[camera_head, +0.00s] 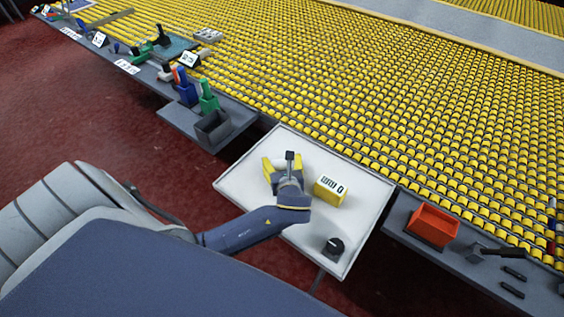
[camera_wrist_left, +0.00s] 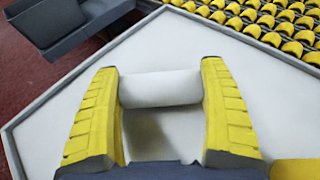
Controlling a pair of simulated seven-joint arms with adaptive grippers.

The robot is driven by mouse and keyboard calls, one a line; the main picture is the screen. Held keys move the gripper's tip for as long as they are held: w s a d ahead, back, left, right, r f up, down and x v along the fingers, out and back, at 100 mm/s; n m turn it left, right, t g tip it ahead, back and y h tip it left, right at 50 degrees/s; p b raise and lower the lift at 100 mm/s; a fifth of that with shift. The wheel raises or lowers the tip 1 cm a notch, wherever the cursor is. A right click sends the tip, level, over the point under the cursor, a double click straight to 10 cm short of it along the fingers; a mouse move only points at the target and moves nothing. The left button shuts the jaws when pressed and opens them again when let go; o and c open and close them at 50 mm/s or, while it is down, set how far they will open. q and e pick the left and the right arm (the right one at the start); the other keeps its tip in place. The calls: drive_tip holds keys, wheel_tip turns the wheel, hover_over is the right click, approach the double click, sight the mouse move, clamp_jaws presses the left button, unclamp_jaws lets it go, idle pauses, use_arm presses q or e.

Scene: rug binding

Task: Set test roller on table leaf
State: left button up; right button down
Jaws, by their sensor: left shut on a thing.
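The table leaf (camera_head: 241,184) is a white, raised-rim panel beside the bed of yellow rollers. My left gripper (camera_head: 279,165) is over its upper left part. In the left wrist view, the yellow fingers of my left gripper (camera_wrist_left: 160,90) are shut on the ends of a white cylinder, which looks to be the test roller (camera_wrist_left: 160,88). The roller lies level between the fingertips, with a soft shadow on the leaf (camera_wrist_left: 45,130) just below. I cannot tell whether it touches the leaf. My right gripper is not in view.
An orange bin (camera_head: 433,225) is on the shelf to the right.

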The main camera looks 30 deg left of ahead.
use_arm(q)
drive_tip(key=o, duration=1.2)
drive_tip(key=shift+r, duration=0.15)
drive_tip(key=v, duration=1.2)
drive_tip(key=shift+a, duration=0.15)
